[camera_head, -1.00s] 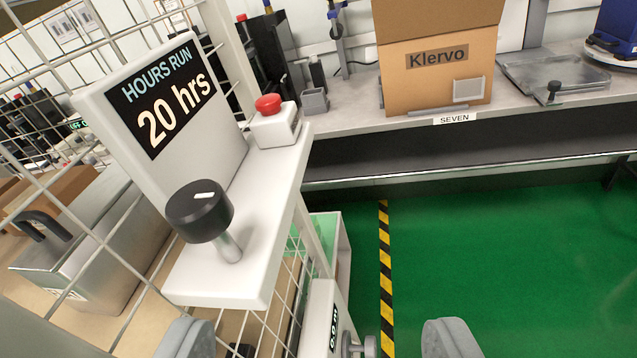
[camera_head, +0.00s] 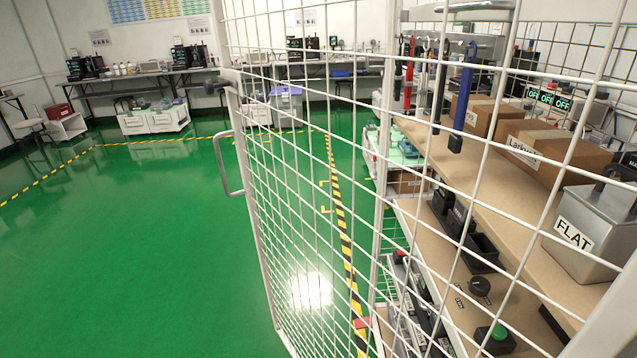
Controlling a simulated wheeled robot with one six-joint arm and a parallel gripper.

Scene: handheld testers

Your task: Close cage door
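The cage door (camera_head: 262,215) is a white wire-mesh panel that fills the middle and right of the view. Its free edge is on the left, with a grey pull handle (camera_head: 228,165) on it and a dark latch piece (camera_head: 232,78) above. The door stands open, swung out over the green floor, with its free edge apart from the white cage post (camera_head: 383,185) behind the mesh. My gripper is not in the picture, so its fingers cannot be seen.
Behind the mesh are shelves (camera_head: 545,240) with a metal box (camera_head: 590,235) labelled FLAT, cardboard boxes (camera_head: 540,150) and hanging tools (camera_head: 463,90). Open green floor (camera_head: 120,260) lies left of the door. Benches (camera_head: 140,80) line the far wall.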

